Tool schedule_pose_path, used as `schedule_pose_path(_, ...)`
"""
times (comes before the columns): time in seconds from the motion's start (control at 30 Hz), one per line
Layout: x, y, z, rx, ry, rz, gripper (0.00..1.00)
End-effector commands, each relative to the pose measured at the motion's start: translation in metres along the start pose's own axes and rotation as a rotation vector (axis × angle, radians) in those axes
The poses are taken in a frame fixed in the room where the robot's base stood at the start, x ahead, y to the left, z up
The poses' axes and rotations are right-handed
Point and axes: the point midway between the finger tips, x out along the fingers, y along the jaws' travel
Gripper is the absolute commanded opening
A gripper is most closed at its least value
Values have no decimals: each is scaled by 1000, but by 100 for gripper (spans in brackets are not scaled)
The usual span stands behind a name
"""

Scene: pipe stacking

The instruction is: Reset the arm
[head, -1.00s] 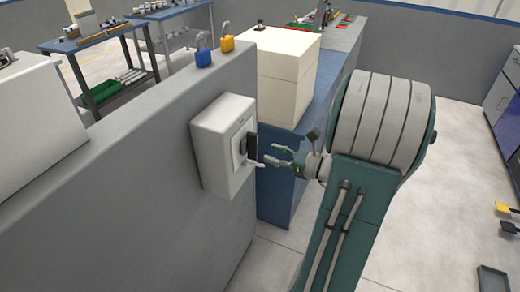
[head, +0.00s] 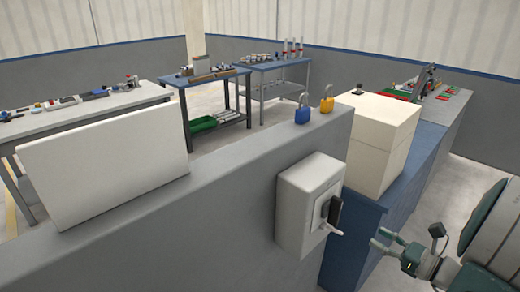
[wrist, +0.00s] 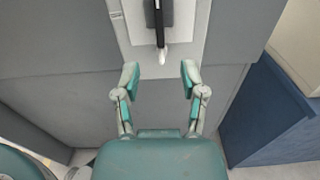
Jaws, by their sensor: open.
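My gripper (head: 398,246) is open and empty at the lower right of the head view, to the right of a white wall box (head: 294,206) and apart from it. In the wrist view the two fingers of my gripper (wrist: 160,78) are spread, with nothing between them. The box (wrist: 196,50) is in front of them, with a black handle (wrist: 160,22) that ends in a pale tip. The same handle (head: 334,212) sticks out from the box's right face in the head view. The gripper does not touch the handle as far as I can see.
A grey low wall (head: 226,225) carries the box. A blue padlock (head: 302,115) and a yellow padlock (head: 327,104) stand on its top. A white block (head: 380,150) sits on a blue counter (head: 345,235) behind my gripper. Worktables with tools (head: 222,75) stand farther back.

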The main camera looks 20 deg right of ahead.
Motion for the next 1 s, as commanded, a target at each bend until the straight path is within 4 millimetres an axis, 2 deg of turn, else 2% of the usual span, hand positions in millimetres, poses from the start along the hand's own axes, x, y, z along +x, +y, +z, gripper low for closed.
schedule_pose_path(0.07,7,6,2,-18,18,29,54)
schedule_pose_path(0.17,31,30,5,-88,90,139,54)
schedule_pose_path(0.3,70,87,8,-280,246,386,54)
schedule_pose_path(0.43,89,138,6,-497,373,615,54)
schedule_pose_path(0.6,95,193,4,-825,498,891,54)
schedule_pose_path(0.7,93,217,4,-1041,549,1038,54)
schedule_pose_path(0.8,89,236,6,-1273,583,1172,54)
schedule_pose_path(1.0,82,259,18,-1780,596,1379,54)
